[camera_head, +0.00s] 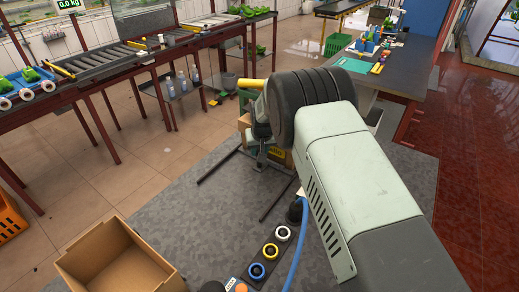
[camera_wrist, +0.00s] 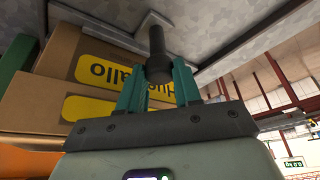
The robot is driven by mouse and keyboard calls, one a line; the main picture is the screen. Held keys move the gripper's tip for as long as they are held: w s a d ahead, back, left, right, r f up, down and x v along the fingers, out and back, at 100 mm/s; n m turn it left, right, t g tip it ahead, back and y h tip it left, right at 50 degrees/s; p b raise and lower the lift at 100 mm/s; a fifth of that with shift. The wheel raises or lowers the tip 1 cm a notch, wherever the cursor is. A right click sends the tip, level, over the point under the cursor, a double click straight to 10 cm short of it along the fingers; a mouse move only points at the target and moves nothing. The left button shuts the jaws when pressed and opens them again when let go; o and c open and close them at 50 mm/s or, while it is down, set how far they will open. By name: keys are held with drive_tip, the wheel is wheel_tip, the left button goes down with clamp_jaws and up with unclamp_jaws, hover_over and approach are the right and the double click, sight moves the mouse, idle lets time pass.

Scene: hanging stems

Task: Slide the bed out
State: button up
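In the wrist view a dark round handle (camera_wrist: 157,52) sticks out from a mottled grey metal surface (camera_wrist: 100,15), which I take for the bed, though I cannot tell for sure. My gripper (camera_wrist: 158,82) has two teal fingers, spread apart, one on each side of the handle's end. Gaps show between the fingers and the handle, so it is not gripped. In the head view my arm hides most of my gripper and the handle.
Brown boxes with yellow labels (camera_wrist: 95,72) stand close to the left finger in the wrist view. In the head view an open cardboard box (camera_head: 100,258) stands at lower left, near colored rings (camera_head: 270,250). Tables stand left and right.

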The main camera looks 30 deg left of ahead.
clamp_jaws()
drive_tip(key=shift+s, duration=0.15)
drive_tip(key=s, duration=2.1)
drive_tip(key=shift+s, duration=0.25)
drive_tip(key=shift+o, duration=2.3)
unclamp_jaws()
